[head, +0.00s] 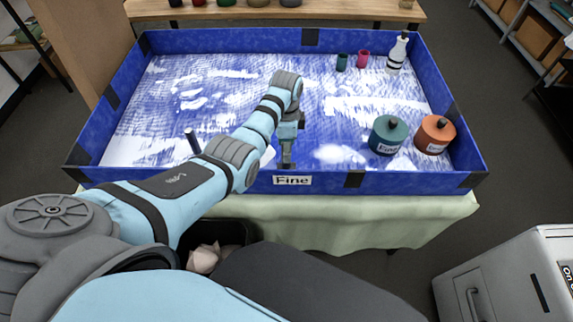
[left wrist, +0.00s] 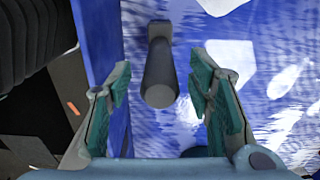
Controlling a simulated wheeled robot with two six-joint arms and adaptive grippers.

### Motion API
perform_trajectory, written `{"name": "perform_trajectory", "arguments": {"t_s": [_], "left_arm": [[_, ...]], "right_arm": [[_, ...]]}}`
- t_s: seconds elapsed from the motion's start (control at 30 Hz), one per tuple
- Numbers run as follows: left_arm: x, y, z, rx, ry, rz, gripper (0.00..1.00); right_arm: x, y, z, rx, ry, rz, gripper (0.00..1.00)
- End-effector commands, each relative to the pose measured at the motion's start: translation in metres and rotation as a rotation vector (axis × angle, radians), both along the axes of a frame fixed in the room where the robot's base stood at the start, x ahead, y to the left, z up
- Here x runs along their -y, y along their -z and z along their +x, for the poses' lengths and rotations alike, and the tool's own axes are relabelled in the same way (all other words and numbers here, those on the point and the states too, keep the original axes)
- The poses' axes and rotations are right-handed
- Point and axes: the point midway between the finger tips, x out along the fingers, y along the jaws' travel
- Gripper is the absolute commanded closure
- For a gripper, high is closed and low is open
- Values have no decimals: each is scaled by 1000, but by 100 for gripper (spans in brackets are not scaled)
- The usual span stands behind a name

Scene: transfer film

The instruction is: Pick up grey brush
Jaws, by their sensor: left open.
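The grey brush (head: 193,142) shows as a dark upright handle inside the blue-walled tray (head: 355,180), near its front left part and partly behind my left arm. Its lower end is hard to make out. My left gripper (head: 287,163) is open and points down near the tray's front wall, to the right of the brush. In the left wrist view the dark handle (left wrist: 159,68) lies ahead, in line with the gap between the open fingers (left wrist: 160,85). Nothing is held. My right gripper is not in view.
A teal jar (head: 388,135) and an orange jar (head: 435,135) stand at the tray's right. A white bottle (head: 396,55), a green cup (head: 342,62) and a pink cup (head: 363,59) stand at the back. The front wall, labelled Fine (head: 292,181), is close to my gripper.

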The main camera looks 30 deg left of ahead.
Motion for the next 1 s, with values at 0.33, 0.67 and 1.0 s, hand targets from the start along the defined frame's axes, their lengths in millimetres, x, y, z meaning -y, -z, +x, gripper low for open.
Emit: {"name": "perform_trajectory", "arguments": {"t_s": [0.33,0.67,1.0], "left_arm": [[0,26,0,1,0,0,53],[0,26,0,0,0,0,100],[0,22,0,0,0,0,100]], "right_arm": [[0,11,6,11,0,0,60],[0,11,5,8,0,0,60],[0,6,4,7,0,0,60]]}}
